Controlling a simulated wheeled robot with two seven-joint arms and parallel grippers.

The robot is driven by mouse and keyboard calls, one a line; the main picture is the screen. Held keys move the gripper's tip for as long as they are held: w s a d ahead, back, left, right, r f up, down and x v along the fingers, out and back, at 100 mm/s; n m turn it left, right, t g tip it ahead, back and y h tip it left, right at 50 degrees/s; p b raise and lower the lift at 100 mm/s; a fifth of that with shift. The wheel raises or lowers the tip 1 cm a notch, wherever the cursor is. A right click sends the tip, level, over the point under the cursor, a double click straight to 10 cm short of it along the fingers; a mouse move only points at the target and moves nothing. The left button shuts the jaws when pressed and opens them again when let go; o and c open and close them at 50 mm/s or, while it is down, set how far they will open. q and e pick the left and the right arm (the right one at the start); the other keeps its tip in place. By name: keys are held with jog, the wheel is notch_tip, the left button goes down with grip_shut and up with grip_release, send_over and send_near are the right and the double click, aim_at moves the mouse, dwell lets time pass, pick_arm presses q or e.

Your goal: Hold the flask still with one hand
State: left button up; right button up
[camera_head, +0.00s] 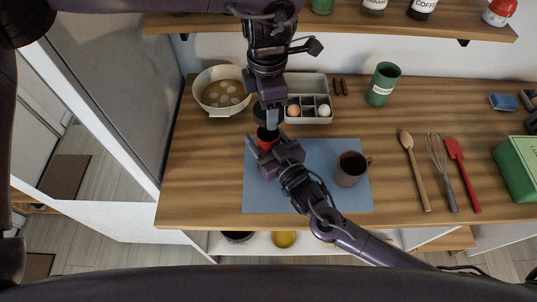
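A red flask (267,136) stands near the upper left part of the blue mat (320,195). Only part of its red side shows between my grippers. My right gripper (264,146) comes in from the lower right, with its fingers around the flask's red body, seemingly closed on it. My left gripper (269,116) reaches down from the top of the view, over the flask's upper end. A dark round part beside its fingers may be the flask's lid. Whether the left fingers are open or shut is hidden.
A bowl (222,92), an egg tray (308,112) and a green cup (382,84) stand behind the mat. A brown mug (350,169) stands on the mat's right. A wooden spoon (414,168), whisk (443,170) and red spatula (461,172) lie further right. A shelf (340,24) runs above.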

jog(key=c, duration=1)
pick_arm(q)
jog(key=shift+f, duration=2.5)
pick_arm(e)
jog(key=shift+c, duration=0.2)
pick_arm(q)
jog(key=shift+f, duration=0.1)
jog(key=shift+s+f, duration=0.1)
jog(key=shift+f, duration=0.75)
pick_arm(e)
jog(key=shift+a, duration=0.1)
